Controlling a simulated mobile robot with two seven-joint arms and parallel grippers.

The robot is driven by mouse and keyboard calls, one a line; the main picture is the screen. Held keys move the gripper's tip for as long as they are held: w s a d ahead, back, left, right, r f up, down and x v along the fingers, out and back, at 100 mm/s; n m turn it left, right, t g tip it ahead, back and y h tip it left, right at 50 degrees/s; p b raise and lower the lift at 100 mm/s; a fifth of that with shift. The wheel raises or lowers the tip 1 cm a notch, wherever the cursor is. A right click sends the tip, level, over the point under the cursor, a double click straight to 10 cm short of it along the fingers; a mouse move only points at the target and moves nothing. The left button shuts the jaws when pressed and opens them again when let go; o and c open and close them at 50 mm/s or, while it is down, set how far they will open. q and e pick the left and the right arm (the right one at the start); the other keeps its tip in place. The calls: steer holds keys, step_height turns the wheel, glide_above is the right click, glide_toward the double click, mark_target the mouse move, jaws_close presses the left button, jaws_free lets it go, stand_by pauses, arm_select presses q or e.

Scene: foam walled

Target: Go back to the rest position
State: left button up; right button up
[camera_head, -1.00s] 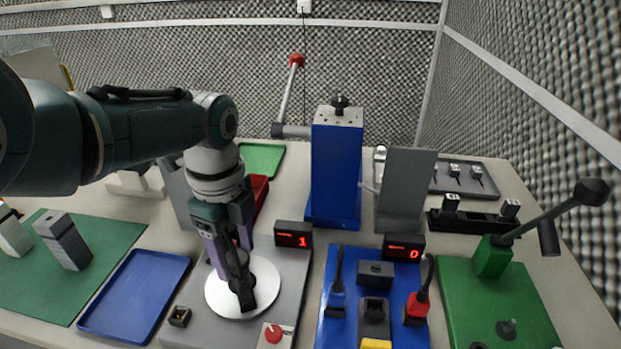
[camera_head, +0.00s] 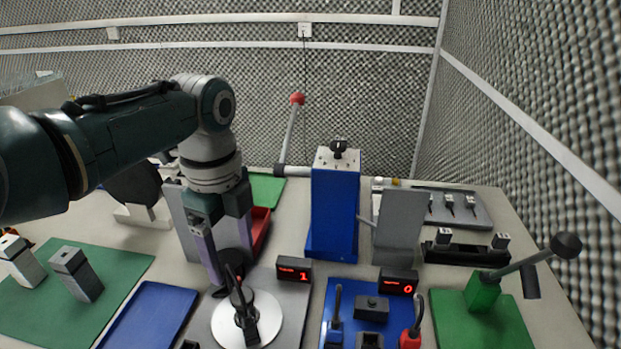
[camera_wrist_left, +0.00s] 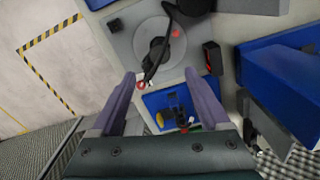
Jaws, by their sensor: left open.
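My left gripper (camera_head: 222,262) is above the table in the head view, pointing down near the back edge of a white round plate (camera_head: 262,322). Its two purple fingers (camera_wrist_left: 165,88) are spread wide in the left wrist view, with nothing between them. A black part (camera_head: 243,312) stands on the plate, just in front of the gripper in the head view. In the left wrist view the plate (camera_wrist_left: 178,30) and the black part lie beyond the fingertips, apart from them. My right gripper is in neither view.
A blue press (camera_head: 335,215) with a red-knobbed lever stands at the middle back. A green lever fixture (camera_head: 480,318) is at the right. Two grey blocks stand on a green mat (camera_head: 40,310), with a blue tray (camera_head: 150,312) beside it. Displays read 1 and 0.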

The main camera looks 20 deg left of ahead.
arm_select(q)
steer(key=shift+r, duration=0.25)
steer(key=shift+s, duration=0.1)
steer(key=s+d+f+n+t, duration=0.1)
steer(key=s+d+n, duration=0.15)
steer(key=s, duration=0.25)
steer(key=s+d+f+n, duration=0.2)
steer(key=s+n, duration=0.2)
steer(key=s+d+r+n+t, duration=0.2)
steer(key=s+r+n+t, duration=0.1)
steer(key=s+r+n, duration=0.65)
step_height(320, 180, up, 28)
steer(key=s+p, duration=0.2)
steer(key=p, duration=2.7)
steer(key=shift+s, duration=0.35)
